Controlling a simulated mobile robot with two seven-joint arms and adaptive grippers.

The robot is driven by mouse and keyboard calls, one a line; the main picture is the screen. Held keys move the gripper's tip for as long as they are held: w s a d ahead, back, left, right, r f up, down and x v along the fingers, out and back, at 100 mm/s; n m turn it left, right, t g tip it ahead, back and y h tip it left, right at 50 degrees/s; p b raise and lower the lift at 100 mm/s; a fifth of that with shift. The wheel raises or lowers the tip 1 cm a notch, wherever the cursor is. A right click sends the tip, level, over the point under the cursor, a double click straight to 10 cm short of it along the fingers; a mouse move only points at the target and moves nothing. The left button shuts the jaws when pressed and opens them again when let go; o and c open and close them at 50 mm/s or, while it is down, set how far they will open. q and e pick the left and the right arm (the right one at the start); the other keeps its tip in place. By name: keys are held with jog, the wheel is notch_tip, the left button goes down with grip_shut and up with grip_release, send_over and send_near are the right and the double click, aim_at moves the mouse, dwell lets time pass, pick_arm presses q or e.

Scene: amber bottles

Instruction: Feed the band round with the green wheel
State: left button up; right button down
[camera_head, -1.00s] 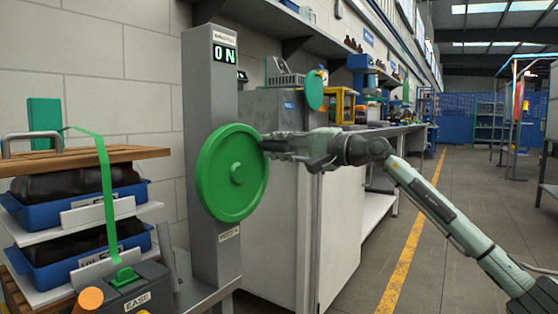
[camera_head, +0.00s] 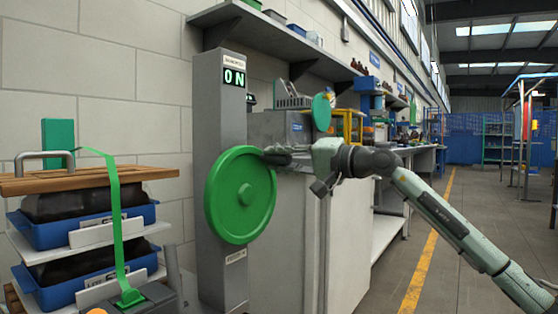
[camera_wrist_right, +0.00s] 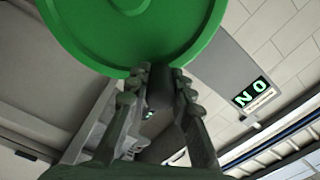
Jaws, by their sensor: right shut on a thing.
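The green wheel (camera_head: 232,205), a disc with a raised hub, is on the front of a grey post (camera_head: 233,115). The post's display (camera_head: 234,77) reads "ON". In the right wrist view the fingertips (camera_wrist_right: 158,72) meet the wheel's edge (camera_wrist_right: 95,52); the exact contact is partly hidden. The green band (camera_head: 117,215) arches over the wooden slats (camera_head: 105,178) and hangs down to a green fitting (camera_head: 131,297). My left gripper is out of view.
Blue trays (camera_head: 60,235) with dark contents stand stacked under the slats, left of the post. A grey cabinet (camera_head: 290,235) stands just behind the wheel. A shelf (camera_head: 265,20) runs along the wall above. The floor (camera_head: 480,215) at right is open.

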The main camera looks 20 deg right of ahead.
jog(key=c, duration=1.4)
grip_release()
jog(key=shift+c, duration=0.2)
jog(key=shift+o, duration=0.6)
jog(key=v, duration=1.2)
